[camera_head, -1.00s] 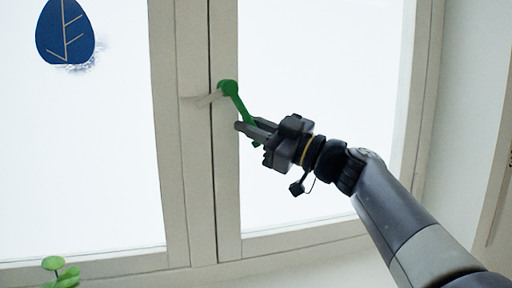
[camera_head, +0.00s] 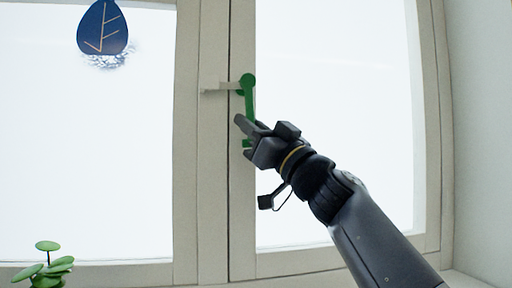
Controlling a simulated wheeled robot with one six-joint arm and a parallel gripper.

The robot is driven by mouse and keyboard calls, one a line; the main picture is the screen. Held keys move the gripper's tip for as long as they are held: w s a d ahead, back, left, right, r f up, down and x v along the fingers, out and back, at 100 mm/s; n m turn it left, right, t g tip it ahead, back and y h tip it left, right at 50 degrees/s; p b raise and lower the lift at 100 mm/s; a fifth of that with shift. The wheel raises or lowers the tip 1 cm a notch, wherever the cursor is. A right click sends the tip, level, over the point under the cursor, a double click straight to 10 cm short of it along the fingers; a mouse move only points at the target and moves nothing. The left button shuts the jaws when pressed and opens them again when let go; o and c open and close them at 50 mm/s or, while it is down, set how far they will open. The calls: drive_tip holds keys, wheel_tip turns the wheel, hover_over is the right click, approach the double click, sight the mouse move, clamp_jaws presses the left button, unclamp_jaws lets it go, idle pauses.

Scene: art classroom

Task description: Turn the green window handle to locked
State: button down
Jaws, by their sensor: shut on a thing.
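The green window handle (camera_head: 249,97) is mounted on the meeting frames of the two window panes, right of the picture's left third. Its round pivot is at the top and its lever hangs almost straight down. A pale catch piece sticks out to the left of the pivot. My gripper (camera_head: 244,131) comes from the lower right and is shut on the lower part of the lever. The fingers and gripper body hide part of the lever; a bit of green shows just below the fingers.
A green plant (camera_head: 45,268) stands at the lower left. A blue leaf-shaped decoration (camera_head: 102,27) is on the left pane. The window frame (camera_head: 213,180) runs vertically beside the handle. The room in front of the panes looks clear.

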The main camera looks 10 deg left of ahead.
drive_tip(key=shift+s+a+m+t+b, duration=0.1)
drive_tip(key=shift+a+m+t+b, duration=0.2)
drive_tip(key=shift+m+t+b, duration=0.55)
drive_tip(key=c, duration=1.4)
unclamp_jaws()
drive_tip(key=b+v, duration=0.4)
drive_tip(key=v, duration=0.7)
drive_tip(key=shift+b, duration=0.35)
drive_tip(key=shift+r, duration=0.1)
